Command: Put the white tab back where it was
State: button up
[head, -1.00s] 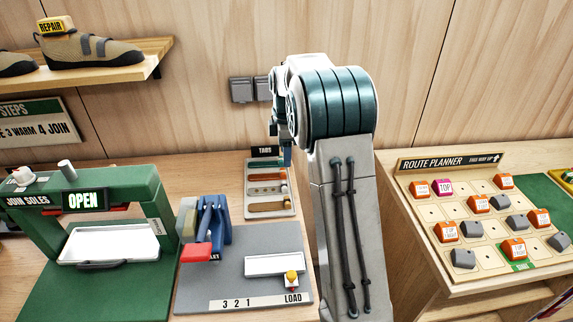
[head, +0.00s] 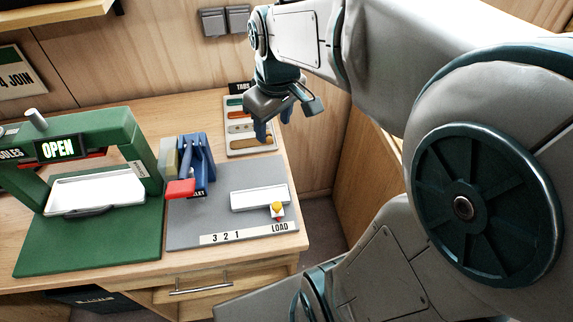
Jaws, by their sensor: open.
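The tabs tray (head: 229,150) stands at the back right of the workbench, partly behind my gripper. It has several slots with coloured strips. My gripper (head: 273,122) is open, pointing down over the right side of the tray. I see nothing between its fingers. I cannot make out the white tab for certain anywhere.
A grey mat (head: 215,222) holds a blue clamp-like tool (head: 197,165) with a red end, a white tray (head: 258,199) and a yellow knob (head: 277,207). A green press (head: 145,160) marked OPEN stands left. A drawer (head: 205,288) is below. The bench's right edge is close.

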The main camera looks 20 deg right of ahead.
jog(key=s+a+f+m, duration=0.1)
jog(key=s+f+m, duration=0.2)
jog(key=s, duration=0.7)
jog(key=shift+m+t, duration=0.4)
jog(key=shift+m, duration=0.5)
jog(key=shift+f, duration=0.1)
